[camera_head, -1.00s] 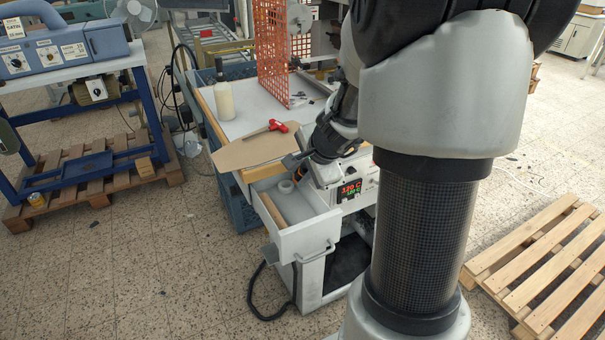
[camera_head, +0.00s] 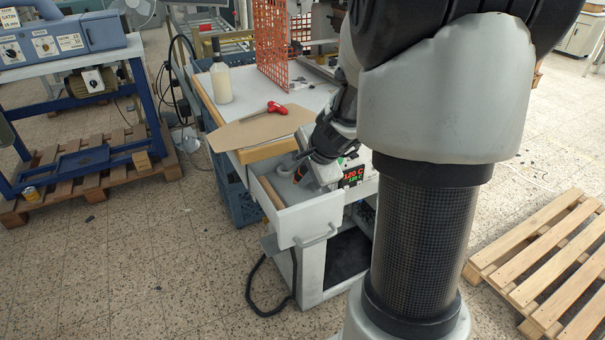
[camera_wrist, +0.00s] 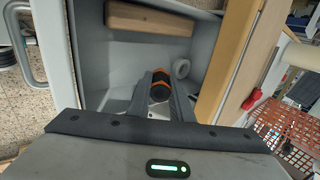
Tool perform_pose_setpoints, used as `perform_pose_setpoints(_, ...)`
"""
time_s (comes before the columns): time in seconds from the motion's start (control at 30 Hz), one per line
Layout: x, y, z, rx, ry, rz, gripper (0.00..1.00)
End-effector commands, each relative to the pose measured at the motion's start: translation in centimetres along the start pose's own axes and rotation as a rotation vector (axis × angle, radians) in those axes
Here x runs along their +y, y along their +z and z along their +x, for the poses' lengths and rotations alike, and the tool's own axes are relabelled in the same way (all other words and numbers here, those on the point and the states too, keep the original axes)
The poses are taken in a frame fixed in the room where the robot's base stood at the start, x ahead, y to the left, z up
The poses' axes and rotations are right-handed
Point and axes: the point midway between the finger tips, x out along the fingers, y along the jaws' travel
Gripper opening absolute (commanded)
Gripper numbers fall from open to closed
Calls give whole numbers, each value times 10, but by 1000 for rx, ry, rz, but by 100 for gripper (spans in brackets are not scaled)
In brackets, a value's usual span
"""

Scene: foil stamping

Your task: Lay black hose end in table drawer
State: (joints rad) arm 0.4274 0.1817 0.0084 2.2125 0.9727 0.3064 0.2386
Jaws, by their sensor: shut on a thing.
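The table drawer (camera_head: 305,222) is pulled open under the table's front edge; its pale floor (camera_wrist: 135,52) shows in the wrist view. My gripper (camera_wrist: 160,92) points down into the drawer opening. Its fingers are shut on the black hose end (camera_wrist: 161,78), which has an orange band. The orange part also shows in the head view (camera_head: 300,172). The hose end is over the drawer floor; whether it touches the floor is unclear.
A heater box with a red display (camera_head: 352,176) sits right beside my gripper. On the table are a brown board (camera_head: 250,131), a red-handled tool (camera_head: 276,108), a bottle (camera_head: 221,82) and an orange grid (camera_head: 270,45). A black cable (camera_head: 254,300) loops on the floor.

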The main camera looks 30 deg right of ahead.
Motion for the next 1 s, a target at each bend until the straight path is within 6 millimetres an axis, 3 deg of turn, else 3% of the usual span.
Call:
perform_pose_setpoints(0.17, 0, 0, 0, 0, 0, 0, 0)
perform_pose_setpoints(0.2, 0, 0, 0, 0, 0, 0, 26)
perform_pose_setpoints(0.3, 0, 0, 0, 0, 0, 0, 41)
perform_pose_setpoints(0.67, -1, 0, -6, 0, 0, 0, 41)
perform_pose_setpoints(0.77, -3, 0, -19, 1, -1, 1, 41)
perform_pose_setpoints(1.0, -6, 0, -77, 2, -3, 2, 41)
